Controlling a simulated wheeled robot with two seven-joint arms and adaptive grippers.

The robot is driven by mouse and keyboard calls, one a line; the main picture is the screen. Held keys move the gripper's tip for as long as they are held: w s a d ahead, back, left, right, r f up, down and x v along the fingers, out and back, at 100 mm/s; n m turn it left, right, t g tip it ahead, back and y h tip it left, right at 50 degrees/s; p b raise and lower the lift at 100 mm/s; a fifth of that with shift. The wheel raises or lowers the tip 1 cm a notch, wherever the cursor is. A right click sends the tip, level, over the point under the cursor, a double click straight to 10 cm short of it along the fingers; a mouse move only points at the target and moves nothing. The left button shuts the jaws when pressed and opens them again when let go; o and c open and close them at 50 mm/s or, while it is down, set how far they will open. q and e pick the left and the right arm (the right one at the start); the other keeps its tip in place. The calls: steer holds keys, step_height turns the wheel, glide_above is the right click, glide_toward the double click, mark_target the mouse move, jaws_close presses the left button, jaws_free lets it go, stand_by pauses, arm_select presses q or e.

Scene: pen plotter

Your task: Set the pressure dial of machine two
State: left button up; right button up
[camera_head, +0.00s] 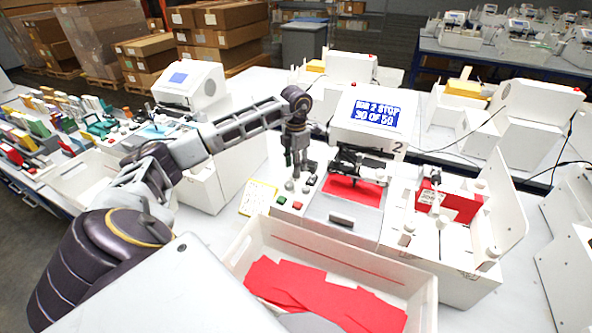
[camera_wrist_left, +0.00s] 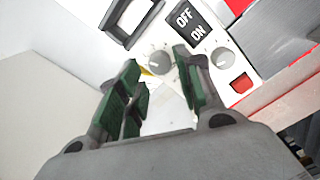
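Machine two (camera_head: 372,118) stands in the middle of the head view, with a blue lit screen and a "2" on its front. Two small round grey dials sit on its control panel; the left one (camera_head: 290,185) is just below my left gripper (camera_head: 297,160). In the left wrist view, one dial (camera_wrist_left: 159,62) lies between the green-padded fingertips of the gripper (camera_wrist_left: 157,72), and a second dial (camera_wrist_left: 222,57) is outside them to the right. The fingers are apart, and I cannot tell whether they touch the dial. Which dial is for pressure is not readable. My right gripper is not in view.
An OFF/ON switch (camera_wrist_left: 190,24) and a red button (camera_wrist_left: 240,83) are close to the dials. A yellow-edged card (camera_head: 258,197) lies left of the panel. A white bin (camera_head: 250,242) with red sheets stands in front. Other machines stand on both sides.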

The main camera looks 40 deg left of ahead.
arm_select(q)
steer(key=shift+f, duration=1.7)
steer(key=shift+c, duration=0.3)
steer(key=c, duration=0.7)
steer(key=shift+n, duration=0.4)
steer(key=n, duration=0.3)
steer(key=shift+n, duration=0.4)
steer(key=shift+n+b, duration=0.3)
steer(key=shift+n, duration=1.8)
